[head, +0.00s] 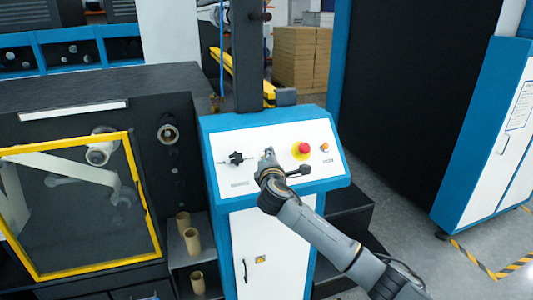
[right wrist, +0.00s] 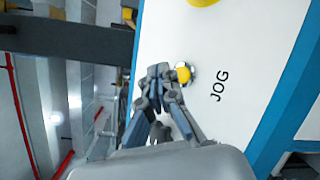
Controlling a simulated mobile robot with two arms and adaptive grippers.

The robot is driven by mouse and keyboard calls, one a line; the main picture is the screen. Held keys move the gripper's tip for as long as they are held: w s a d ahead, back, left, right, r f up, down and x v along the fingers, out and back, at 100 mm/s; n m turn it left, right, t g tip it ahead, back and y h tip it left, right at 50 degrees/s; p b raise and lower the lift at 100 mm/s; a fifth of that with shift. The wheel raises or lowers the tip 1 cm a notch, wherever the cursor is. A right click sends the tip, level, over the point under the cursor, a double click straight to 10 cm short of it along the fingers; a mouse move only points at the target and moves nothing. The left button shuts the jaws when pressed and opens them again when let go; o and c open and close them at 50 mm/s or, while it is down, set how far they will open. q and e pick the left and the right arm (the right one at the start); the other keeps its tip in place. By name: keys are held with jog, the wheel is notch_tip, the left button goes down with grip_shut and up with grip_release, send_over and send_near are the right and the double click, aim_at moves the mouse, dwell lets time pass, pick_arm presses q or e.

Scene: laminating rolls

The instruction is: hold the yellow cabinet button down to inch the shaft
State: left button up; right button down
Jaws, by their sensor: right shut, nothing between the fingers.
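The yellow cabinet button (head: 324,147) is small and round, at the right end of the sloped white control panel (head: 235,208). In the right wrist view the yellow button (right wrist: 183,74) sits beside the printed label JOG (right wrist: 219,86). In the right wrist view my right gripper (right wrist: 159,70) is shut and empty. Its fingertips appear just left of the yellow button; I cannot tell whether they touch it. My left gripper is not in view.
A red emergency button (head: 302,150) on a yellow base and a black star knob (head: 236,158) are on the same panel. A yellow-framed guard (head: 75,276) stands left. Several cardboard tubes (head: 192,241) stand beside the cabinet. Open floor lies right.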

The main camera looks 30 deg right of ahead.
jog(key=s+r, duration=0.1)
jog(key=p, duration=0.1)
jog(key=s+r+p, duration=0.1)
jog(key=shift+s+a+r, duration=0.25)
jog(key=shift+s+r, duration=0.05)
jog(key=shift+r, duration=0.05)
jog(key=shift+f, duration=0.1)
dwell(0.6)
